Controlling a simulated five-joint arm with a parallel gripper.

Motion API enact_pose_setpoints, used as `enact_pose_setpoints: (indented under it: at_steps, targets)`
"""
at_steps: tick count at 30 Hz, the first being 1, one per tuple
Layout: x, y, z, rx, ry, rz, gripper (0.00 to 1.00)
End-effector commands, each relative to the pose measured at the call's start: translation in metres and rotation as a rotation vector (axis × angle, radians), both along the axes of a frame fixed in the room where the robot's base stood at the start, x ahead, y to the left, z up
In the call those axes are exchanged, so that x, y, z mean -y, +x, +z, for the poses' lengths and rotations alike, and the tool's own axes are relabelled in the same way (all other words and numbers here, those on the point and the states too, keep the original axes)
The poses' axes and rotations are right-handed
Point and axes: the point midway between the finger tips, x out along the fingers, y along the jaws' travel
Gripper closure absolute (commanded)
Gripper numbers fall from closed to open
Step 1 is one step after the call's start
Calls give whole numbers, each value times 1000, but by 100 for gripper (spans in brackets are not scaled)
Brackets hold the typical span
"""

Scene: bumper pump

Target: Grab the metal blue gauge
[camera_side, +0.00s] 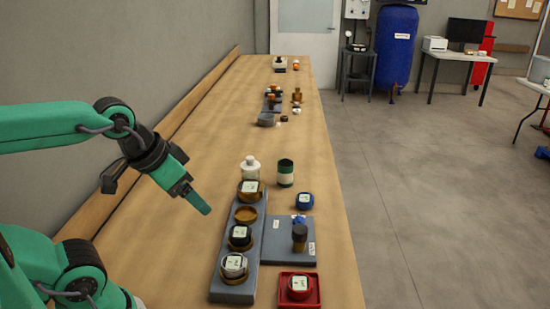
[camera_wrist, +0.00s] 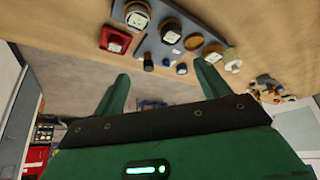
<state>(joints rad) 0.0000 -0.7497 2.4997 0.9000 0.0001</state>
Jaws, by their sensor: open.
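The blue gauge (camera_side: 304,201) sits on the wooden table, right of the long grey rack and beyond the smaller grey plate. It has a blue body and a pale dial face. In the wrist view a small blue object (camera_wrist: 181,68), which looks like this gauge, shows between my fingers in the picture, well away from them. My gripper (camera_side: 197,205) is open and empty, above the table to the left of the rack. It also shows in the wrist view (camera_wrist: 162,76). Only one finger is clear in the side view.
The grey rack (camera_side: 222,287) holds several round gauges and an empty brown ring. A grey plate (camera_side: 275,252) carries a dark knob (camera_side: 300,236) and a small blue part. A red tray (camera_side: 285,304), a white bottle (camera_side: 250,168) and a green jar (camera_side: 286,173) stand around. The table's left is clear.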

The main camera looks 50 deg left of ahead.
Motion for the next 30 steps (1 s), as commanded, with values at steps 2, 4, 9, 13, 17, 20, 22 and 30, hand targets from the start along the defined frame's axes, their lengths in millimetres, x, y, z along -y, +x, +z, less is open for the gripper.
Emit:
enact_pose_setpoints:
  at_steps: [2, 4, 9, 13, 17, 20, 22, 30]
  targets:
    - [0, 1, 1, -1, 1, -2, 25]
    - [0, 4, 3, -4, 4, -5, 25]
    - [-1, 17, 11, -24, 14, -21, 25]
    - [-2, 36, 20, -47, 28, -45, 25]
    - [-4, 59, 30, -75, 44, -75, 25]
    - [-6, 78, 35, -97, 56, -100, 25]
    - [-7, 92, 38, -111, 64, -117, 25]
    - [-12, 147, 41, -171, 91, -184, 25]
